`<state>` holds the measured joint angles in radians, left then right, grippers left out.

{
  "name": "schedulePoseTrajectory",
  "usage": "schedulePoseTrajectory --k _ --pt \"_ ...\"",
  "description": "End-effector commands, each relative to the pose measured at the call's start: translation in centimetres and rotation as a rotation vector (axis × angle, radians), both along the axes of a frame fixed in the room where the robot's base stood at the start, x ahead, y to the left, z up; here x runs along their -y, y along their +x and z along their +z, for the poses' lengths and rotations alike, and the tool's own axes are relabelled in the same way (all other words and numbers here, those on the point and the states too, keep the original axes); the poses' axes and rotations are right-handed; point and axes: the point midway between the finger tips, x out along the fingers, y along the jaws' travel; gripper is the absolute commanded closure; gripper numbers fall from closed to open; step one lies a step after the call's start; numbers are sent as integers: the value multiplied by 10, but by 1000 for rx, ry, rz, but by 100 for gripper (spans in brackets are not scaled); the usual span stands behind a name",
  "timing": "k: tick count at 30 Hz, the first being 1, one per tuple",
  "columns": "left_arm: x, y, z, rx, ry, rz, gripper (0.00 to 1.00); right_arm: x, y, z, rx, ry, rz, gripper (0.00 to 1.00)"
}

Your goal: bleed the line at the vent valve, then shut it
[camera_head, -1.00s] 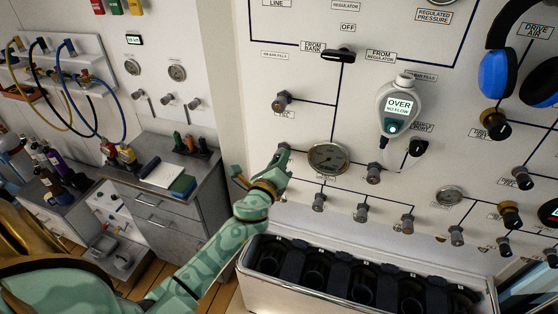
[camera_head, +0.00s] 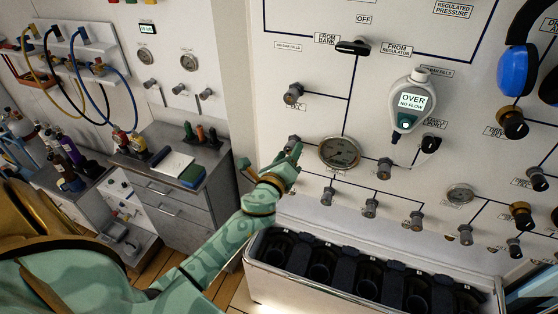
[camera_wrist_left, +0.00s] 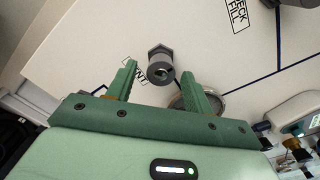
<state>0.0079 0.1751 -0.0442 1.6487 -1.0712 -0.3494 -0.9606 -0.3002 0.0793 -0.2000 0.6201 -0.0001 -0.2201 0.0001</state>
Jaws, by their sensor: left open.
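The vent valve is a small grey knob (camera_head: 292,142) on the white panel, left of a round gauge (camera_head: 339,152). In the left wrist view the knob (camera_wrist_left: 161,66) faces me, with its label partly hidden behind a finger. My left gripper (camera_head: 271,160) is open at the panel, and one finger partly overlaps the knob in the head view. In the wrist view the fingers of this gripper (camera_wrist_left: 160,72) stand on either side of the knob, with visible gaps. Whether they reach its depth is hard to tell. My right gripper is not in view.
A handheld meter (camera_head: 410,101) reading "OVER NO FLOW" hangs on the panel right of the gauge. Another grey knob (camera_head: 293,93) sits above the vent valve. A bin of black holders (camera_head: 258,270) stands below. A grey drawer cabinet (camera_head: 178,200) is at left.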

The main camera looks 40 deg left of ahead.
Motion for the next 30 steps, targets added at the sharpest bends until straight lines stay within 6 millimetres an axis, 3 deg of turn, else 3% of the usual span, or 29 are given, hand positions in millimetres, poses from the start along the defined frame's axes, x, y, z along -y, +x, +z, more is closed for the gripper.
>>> schedulePoseTrajectory --k 12,16,21,30 --pt "24 -102 -3 -3 -2 0 48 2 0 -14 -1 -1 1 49" --pt "30 -128 -3 -2 0 1 48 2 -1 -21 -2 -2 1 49" --pt "35 -146 -1 -1 0 1 48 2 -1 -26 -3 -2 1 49" --pt "36 -149 0 1 0 1 48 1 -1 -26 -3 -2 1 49"
